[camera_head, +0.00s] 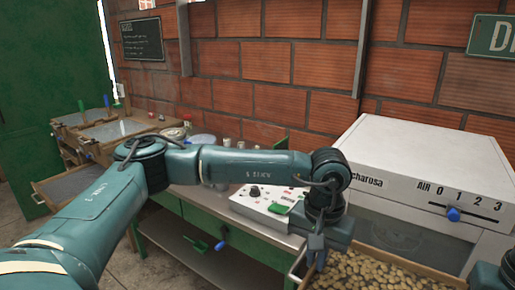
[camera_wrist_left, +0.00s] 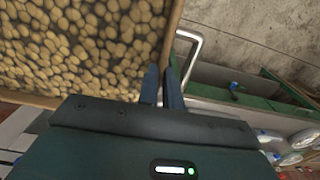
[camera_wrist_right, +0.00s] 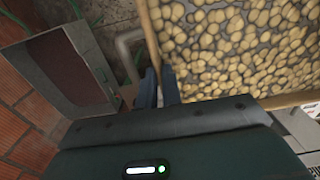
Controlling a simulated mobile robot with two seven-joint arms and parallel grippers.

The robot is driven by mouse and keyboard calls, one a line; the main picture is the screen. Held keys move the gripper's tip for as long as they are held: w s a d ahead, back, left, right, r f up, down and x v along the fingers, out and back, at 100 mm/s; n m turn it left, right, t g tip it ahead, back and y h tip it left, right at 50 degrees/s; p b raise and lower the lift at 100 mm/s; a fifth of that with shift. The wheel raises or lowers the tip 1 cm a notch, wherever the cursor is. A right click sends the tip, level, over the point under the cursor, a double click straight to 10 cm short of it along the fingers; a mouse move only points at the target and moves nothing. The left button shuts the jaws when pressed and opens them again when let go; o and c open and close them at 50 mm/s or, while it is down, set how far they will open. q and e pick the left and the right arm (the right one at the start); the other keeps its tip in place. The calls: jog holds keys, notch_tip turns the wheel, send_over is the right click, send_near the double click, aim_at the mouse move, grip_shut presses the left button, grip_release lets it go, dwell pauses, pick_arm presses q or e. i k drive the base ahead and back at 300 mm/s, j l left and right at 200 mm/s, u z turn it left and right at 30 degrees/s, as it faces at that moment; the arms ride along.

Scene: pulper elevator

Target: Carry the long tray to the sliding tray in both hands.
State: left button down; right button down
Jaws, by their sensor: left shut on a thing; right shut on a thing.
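The long tray (camera_head: 412,265) has a wooden rim and is full of pale beans (camera_head: 365,274). It is at the bottom right of the head view, partly cut off. My left gripper (camera_head: 316,252) is shut at its left end, by a metal handle (camera_wrist_left: 192,42). My right gripper (camera_wrist_right: 158,84) is shut at the other end, where another handle (camera_wrist_right: 124,48) shows in the right wrist view. A flat, wood-framed tray (camera_head: 75,183) juts out low at the far left; I cannot tell for sure that it is the sliding tray.
A white machine (camera_head: 425,160) with a blue knob stands on the right, behind the long tray. A green-framed bench (camera_head: 185,222) with a control box (camera_head: 268,204) lies behind my left arm. Wooden trays (camera_head: 115,132) stand at the far left. Floor shows at lower left.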

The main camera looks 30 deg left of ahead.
aim_at(67, 188)
jog(key=j, duration=4.1)
jog(key=i, duration=0.1)
